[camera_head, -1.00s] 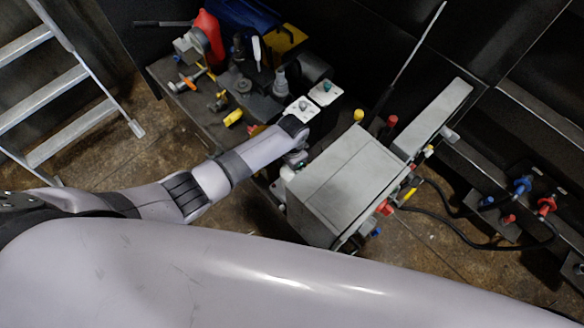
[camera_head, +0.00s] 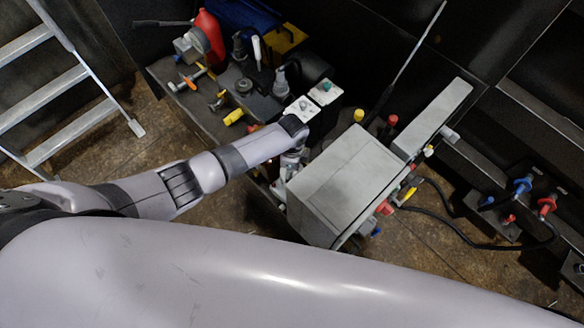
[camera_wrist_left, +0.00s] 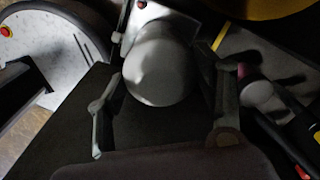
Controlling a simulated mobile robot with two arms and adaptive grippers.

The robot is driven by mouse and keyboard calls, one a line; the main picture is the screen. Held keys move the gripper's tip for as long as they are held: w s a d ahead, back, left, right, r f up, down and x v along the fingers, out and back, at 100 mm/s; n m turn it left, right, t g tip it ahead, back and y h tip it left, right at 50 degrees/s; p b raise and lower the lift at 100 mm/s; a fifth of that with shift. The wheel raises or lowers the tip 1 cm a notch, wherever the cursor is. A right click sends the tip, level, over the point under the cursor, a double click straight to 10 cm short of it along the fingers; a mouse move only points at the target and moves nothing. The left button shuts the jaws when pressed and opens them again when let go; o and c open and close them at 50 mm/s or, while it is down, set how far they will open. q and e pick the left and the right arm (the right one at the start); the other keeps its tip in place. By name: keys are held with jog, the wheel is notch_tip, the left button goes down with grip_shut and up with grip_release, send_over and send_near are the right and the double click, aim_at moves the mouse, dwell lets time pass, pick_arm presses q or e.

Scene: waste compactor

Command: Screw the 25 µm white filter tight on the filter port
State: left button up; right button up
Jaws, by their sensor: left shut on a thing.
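In the left wrist view a pale, rounded white body (camera_wrist_left: 158,78), which looks like the white filter, sits between the two fingers of my left gripper (camera_wrist_left: 163,95). The gripper is shut on it. No micron marking is readable. In the head view my left gripper (camera_head: 292,160) hangs at the left side of the grey machine box (camera_head: 345,180), partly hidden by my wrist. A small white part shows below it, too small to tell apart. The filter port is hidden or cannot be made out. My right gripper is not in view.
A dark bench (camera_head: 205,105) left of the machine holds a red container (camera_head: 210,38), tools and several fittings. Two white plates (camera_head: 326,91) lie near the wrist. A ladder (camera_head: 65,85) stands at the left. Red and blue valves (camera_head: 547,205) and black hoses are at the right.

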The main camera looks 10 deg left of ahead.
pick_arm(q)
jog(key=o, duration=1.5)
jog(key=shift+c, duration=0.5)
